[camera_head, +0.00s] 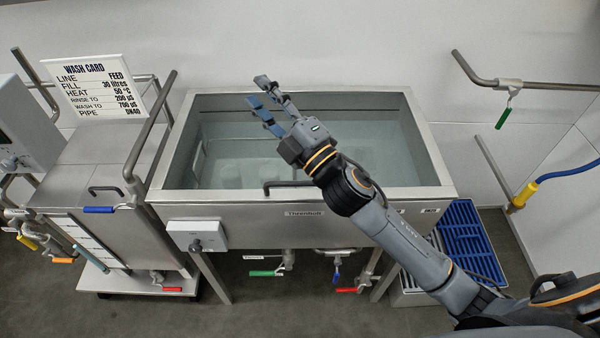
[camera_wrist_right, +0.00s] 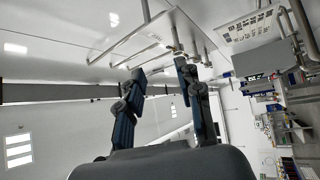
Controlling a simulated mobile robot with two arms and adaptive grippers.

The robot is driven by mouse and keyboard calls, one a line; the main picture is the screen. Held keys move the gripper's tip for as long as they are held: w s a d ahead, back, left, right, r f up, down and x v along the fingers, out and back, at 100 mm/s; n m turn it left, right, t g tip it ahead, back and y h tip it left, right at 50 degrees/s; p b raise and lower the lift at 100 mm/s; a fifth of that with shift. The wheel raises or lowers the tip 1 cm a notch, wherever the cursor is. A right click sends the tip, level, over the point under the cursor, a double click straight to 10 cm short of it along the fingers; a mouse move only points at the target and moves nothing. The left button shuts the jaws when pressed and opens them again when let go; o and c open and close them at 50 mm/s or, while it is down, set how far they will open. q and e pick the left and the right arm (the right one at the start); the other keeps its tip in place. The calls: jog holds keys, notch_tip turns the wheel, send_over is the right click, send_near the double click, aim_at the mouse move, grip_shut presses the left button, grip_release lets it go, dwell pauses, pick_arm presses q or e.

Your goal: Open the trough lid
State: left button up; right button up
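The trough (camera_head: 250,211) is a rectangular steel tank on legs in the middle of the head view. Its top shows a pale, see-through surface (camera_head: 225,140) inside a steel rim; I cannot tell whether this is a clear lid or water. A dark bar handle (camera_head: 290,185) sits at the front rim, left of my right wrist. My right gripper (camera_head: 258,91) is over the back part of the trough, fingers apart and empty, pointing to the back left. In the right wrist view its two fingers (camera_wrist_right: 160,72) are also apart with nothing between them. My left gripper is not in view.
A steel cabinet (camera_head: 75,183) with a wash card (camera_head: 98,85) stands left of the trough. Pipes and valve handles (camera_head: 265,273) hang below it. A blue crate (camera_head: 468,240) is at the right. A wall pipe with a green handle (camera_head: 503,113) is at the upper right.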

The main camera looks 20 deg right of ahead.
jog(key=s+a+r+n+g+y, duration=0.2)
jog(key=a+r+n+g+y, duration=0.2)
jog(key=a+n+g+y, duration=0.65)
jog(key=n+g+h+p, duration=0.4)
jog(key=n+g+h, duration=0.6)
jog(key=n+h, duration=0.8)
send_over(302, 191)
notch_tip(302, 191, down, 23)
jog(key=shift+r+n+y, duration=0.2)
jog(key=shift+n+y, duration=0.65)
jog(key=shift+y, duration=0.4)
jog(key=shift+a+f, duration=0.3)
jog(key=shift+f, duration=0.3)
grip_shut()
